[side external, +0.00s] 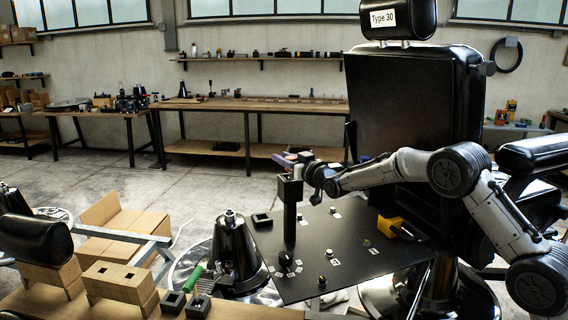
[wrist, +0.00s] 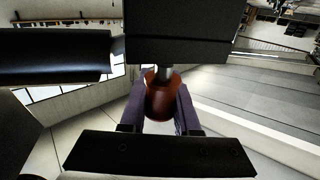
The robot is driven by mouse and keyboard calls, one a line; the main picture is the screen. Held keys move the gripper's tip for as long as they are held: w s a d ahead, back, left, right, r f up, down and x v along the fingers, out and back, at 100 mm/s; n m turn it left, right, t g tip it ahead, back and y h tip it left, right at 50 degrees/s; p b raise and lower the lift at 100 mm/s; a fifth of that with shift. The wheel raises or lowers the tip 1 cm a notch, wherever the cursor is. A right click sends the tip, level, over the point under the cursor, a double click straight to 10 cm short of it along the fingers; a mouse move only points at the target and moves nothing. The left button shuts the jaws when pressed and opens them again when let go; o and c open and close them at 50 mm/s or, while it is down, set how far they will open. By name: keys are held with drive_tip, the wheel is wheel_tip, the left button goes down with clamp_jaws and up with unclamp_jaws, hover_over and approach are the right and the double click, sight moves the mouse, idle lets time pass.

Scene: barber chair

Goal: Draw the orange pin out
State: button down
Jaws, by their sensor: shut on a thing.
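The orange pin (wrist: 162,102) shows in the wrist view as a dark orange-brown rounded head with a short grey shank. The shank meets a black block (wrist: 185,50); whether it is still inside is hidden. My gripper (wrist: 162,92) has its two purple fingers shut on the pin's head, one on each side. In the side view my gripper (side external: 285,160) is at the top of the black block (side external: 290,190), which stands on an upright black post (side external: 290,225). The pin cannot be made out there.
The post stands on a black board (side external: 330,275) with small knobs and white labels. A black barber chair (side external: 415,110) is behind my arm. A wooden bench (side external: 205,308) with blocks and a green-handled tool (side external: 194,277) is at front left. Open floor lies behind the board.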

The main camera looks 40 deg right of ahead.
drive_tip(key=shift+r, duration=2.25)
